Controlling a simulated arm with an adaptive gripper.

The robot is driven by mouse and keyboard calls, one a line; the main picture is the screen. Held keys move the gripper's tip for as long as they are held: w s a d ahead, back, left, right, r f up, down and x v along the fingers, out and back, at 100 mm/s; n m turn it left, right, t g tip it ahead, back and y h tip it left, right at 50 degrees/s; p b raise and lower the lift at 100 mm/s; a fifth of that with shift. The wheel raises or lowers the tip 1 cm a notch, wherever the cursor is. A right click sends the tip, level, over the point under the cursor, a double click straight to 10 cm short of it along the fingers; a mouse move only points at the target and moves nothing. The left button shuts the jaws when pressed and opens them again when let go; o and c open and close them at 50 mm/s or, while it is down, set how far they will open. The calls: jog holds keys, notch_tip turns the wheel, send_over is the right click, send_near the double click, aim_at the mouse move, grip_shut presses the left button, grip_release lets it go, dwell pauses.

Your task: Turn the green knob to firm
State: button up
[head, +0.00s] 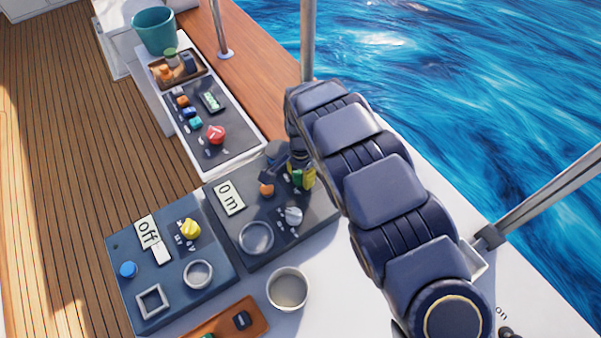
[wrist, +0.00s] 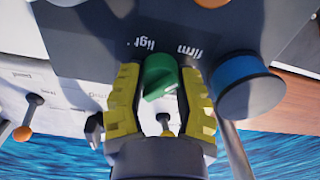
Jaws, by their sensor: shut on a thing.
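The green knob (wrist: 158,72) sits on a dark panel (wrist: 90,65), between the two yellow fingers of my gripper (wrist: 161,90) in the wrist view. The fingers are shut on its sides. A small white mark shows on the knob's lower right part. The labels, one reading "firm" and one partly readable as "light", stand just above the knob, upside down in this view. In the head view my gripper (head: 303,176) is over the back right of the dark panel. It largely hides the green knob (head: 297,178) there.
A blue cylinder (wrist: 248,85) stands close right of my gripper in the wrist view. In the head view an orange knob (head: 266,189), a grey knob (head: 293,215) and a "0 m" display (head: 229,198) share the panel. A blue panel (head: 180,283) lies left, a cup (head: 288,288) in front.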

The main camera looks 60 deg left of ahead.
jog(key=shift+s+d+f, duration=0.1)
jog(key=shift+s+f, duration=0.05)
jog(key=shift+s, duration=0.05)
jog(key=o, duration=1.1)
jog(key=shift+o, duration=0.2)
jog(key=shift+w, duration=0.1)
